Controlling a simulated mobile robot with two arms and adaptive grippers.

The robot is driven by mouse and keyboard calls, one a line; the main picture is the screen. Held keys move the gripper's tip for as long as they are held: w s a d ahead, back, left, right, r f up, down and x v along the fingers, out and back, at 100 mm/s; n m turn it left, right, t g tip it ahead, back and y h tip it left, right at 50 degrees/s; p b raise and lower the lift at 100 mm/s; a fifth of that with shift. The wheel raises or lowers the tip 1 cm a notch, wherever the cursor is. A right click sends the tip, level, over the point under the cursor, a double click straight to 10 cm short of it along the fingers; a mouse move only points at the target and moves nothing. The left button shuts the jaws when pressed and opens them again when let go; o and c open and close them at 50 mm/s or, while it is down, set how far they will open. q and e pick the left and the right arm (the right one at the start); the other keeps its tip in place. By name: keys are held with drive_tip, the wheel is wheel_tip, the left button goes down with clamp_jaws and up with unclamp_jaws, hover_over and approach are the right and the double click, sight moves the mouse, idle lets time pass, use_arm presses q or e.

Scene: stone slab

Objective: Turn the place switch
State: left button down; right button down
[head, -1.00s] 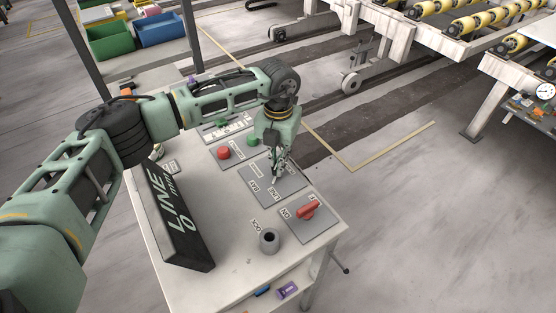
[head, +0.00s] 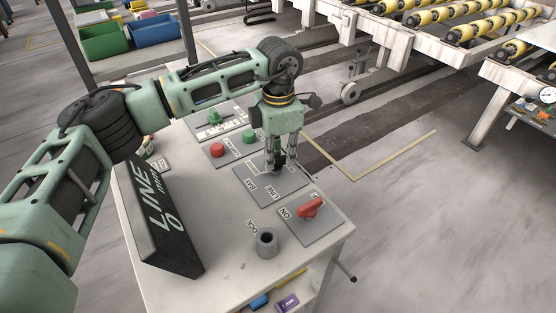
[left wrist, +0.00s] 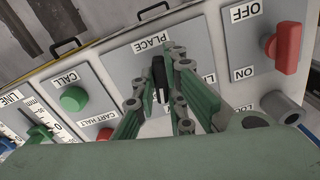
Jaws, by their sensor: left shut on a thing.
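The place switch is a black knob on a grey plate (head: 268,202) with LINE and BAY labels. In the left wrist view the knob (left wrist: 159,72) stands below the PLACE label (left wrist: 152,43), with a pale mark on its face. My left gripper (head: 281,164) comes down from above over the plate's far part, and its fingers hide most of the knob in the head view. In the left wrist view the left gripper's fingers (left wrist: 158,96) lie on either side of the knob, shut on it. My right gripper is in neither view.
A red OFF/ON switch (head: 311,208) and a grey cylinder (head: 266,242) sit nearer on the table. Red (head: 217,150) and green (head: 249,137) buttons and a green slider (head: 214,117) are beyond. A dark LINE sign (head: 160,215) stands at left.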

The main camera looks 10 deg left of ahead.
sight(278, 158)
use_arm(q)
drive_tip(key=m+b, duration=0.1)
drive_tip(key=m, duration=0.2)
drive_tip(key=shift+b, duration=0.3)
drive_tip(key=shift+s+m+b, duration=0.1)
drive_tip(key=shift+m+b, duration=0.35)
drive_tip(key=shift+m, duration=0.95)
drive_tip(key=shift+r+m, duration=0.1)
drive_tip(key=shift+m, duration=0.2)
drive_tip(key=c, duration=1.8)
unclamp_jaws()
wheel_tip(278, 158, up, 12)
